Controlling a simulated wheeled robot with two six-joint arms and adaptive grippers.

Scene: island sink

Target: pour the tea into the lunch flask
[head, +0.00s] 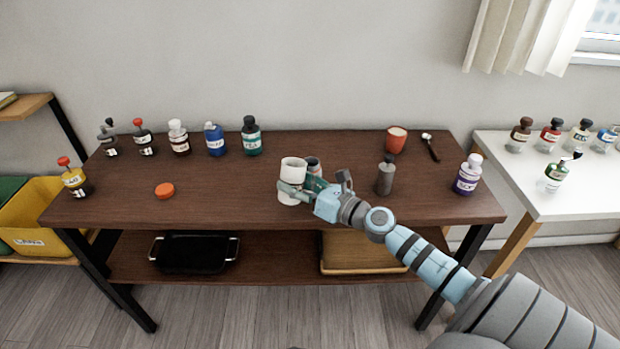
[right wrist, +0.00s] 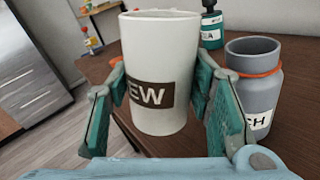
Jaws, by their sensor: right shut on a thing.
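A white cup (head: 293,167) with a dark label ending in "EW" stands upright between the fingers of my right gripper (head: 302,189), which is shut on it. The cup also fills the middle of the right wrist view (right wrist: 162,60); its contents are hidden. A grey open-topped flask (right wrist: 252,85) with an orange ring and a label ending in "CH" stands just right of the cup in the right wrist view. In the head view the flask (head: 313,164) is mostly hidden behind my gripper. Whether the cup touches the table is unclear. My left gripper is out of view.
An orange lid (head: 165,190) lies on the brown table (head: 230,195). Several bottles line its back left, including a teal one (head: 251,138).

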